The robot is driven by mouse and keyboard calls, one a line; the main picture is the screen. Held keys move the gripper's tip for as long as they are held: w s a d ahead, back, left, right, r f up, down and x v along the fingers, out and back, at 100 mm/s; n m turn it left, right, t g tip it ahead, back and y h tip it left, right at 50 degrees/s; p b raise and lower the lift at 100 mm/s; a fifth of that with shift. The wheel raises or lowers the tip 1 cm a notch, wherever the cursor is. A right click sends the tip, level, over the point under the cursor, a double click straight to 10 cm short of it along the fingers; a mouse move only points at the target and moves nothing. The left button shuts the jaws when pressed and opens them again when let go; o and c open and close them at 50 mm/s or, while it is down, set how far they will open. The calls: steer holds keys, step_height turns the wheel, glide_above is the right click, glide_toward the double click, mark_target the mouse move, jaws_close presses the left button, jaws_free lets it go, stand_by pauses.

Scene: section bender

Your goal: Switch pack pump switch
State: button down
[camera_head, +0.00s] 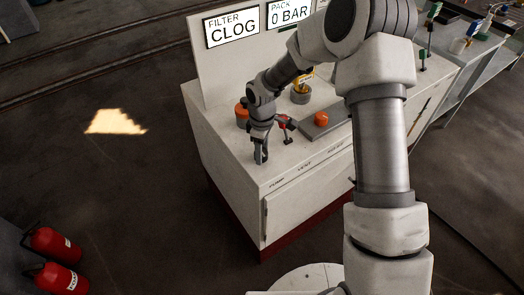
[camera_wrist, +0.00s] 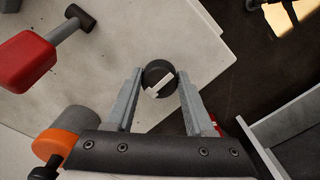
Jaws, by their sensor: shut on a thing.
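The pack pump switch appears in the wrist view as a round dark knob (camera_wrist: 153,72) with a white pointer bar, near a corner of the white cabinet top. The bar lies at a slant. My gripper (camera_wrist: 160,77) has one finger on each side of the knob and is shut on it. In the head view my gripper (camera_head: 261,156) points down at the front left corner of the cabinet (camera_head: 238,148), close to the label "PUMP" (camera_head: 277,184) on its front edge. The knob itself is hidden there by the fingers.
A red-handled lever (camera_head: 285,123) stands just right of my gripper; its red block (camera_wrist: 25,60) is large in the wrist view. An orange-topped cylinder (camera_head: 242,112) stands behind. Displays read "FILTER CLOG" (camera_head: 232,27) and "PACK 0 BAR" (camera_head: 289,13).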

steer(key=m+b, duration=0.2)
steer(key=m, duration=0.4)
steer(key=m+b, duration=0.1)
steer(key=m, duration=0.4)
steer(key=shift+s+a, duration=0.1)
steer(key=shift+m, duration=0.3)
stand_by(0.4)
steer(key=shift+c, duration=1.3)
jaws_free()
step_height(320, 180, up, 18)
steer(key=p, duration=0.2)
steer(key=shift+f, duration=0.25)
